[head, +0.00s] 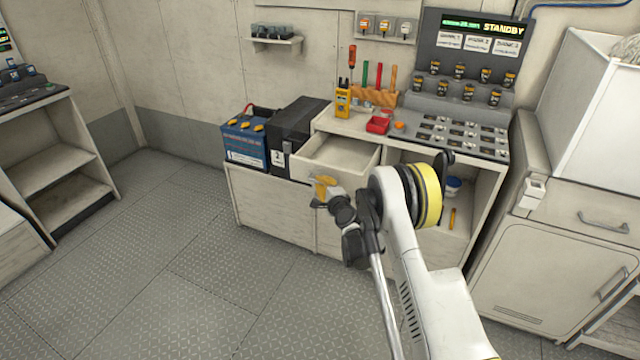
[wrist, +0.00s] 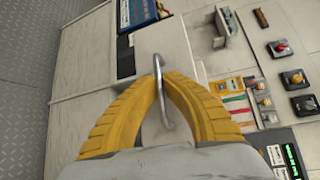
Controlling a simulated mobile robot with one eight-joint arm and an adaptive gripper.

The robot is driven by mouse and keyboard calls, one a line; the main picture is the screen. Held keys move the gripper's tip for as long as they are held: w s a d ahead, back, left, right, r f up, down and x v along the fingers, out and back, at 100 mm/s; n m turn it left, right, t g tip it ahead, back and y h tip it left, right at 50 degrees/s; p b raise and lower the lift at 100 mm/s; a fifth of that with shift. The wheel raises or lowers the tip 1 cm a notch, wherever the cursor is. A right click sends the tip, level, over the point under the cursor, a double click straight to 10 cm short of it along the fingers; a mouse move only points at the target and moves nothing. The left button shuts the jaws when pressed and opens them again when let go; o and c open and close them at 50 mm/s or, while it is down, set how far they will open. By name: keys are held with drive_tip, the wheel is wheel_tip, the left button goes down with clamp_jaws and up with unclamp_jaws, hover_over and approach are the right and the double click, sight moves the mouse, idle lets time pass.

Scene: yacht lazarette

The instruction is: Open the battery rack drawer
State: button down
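The drawer (head: 345,155) in the bench, just right of the batteries, stands pulled out, and its interior looks empty. My gripper (head: 322,187) is at the drawer's front. In the wrist view, the yellow fingers of my gripper (wrist: 161,82) close in from both sides on the curved metal drawer handle (wrist: 158,62). The handle runs between the fingertips, which appear to touch it. The drawer front (wrist: 178,42) is pale and plain.
A blue battery (head: 245,143) and a black battery box (head: 298,125) stand left of the drawer. A white cabinet (head: 545,275) stands at the right. The metal floor (head: 190,240) at the front left is clear.

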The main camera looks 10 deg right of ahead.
drive_tip(key=shift+w, duration=0.1)
drive_tip(key=c, duration=1.6)
unclamp_jaws()
drive_tip(key=shift+a, duration=0.1)
drive_tip(key=shift+o, duration=0.2)
drive_tip(key=v, duration=0.7)
drive_tip(key=shift+s, duration=0.25)
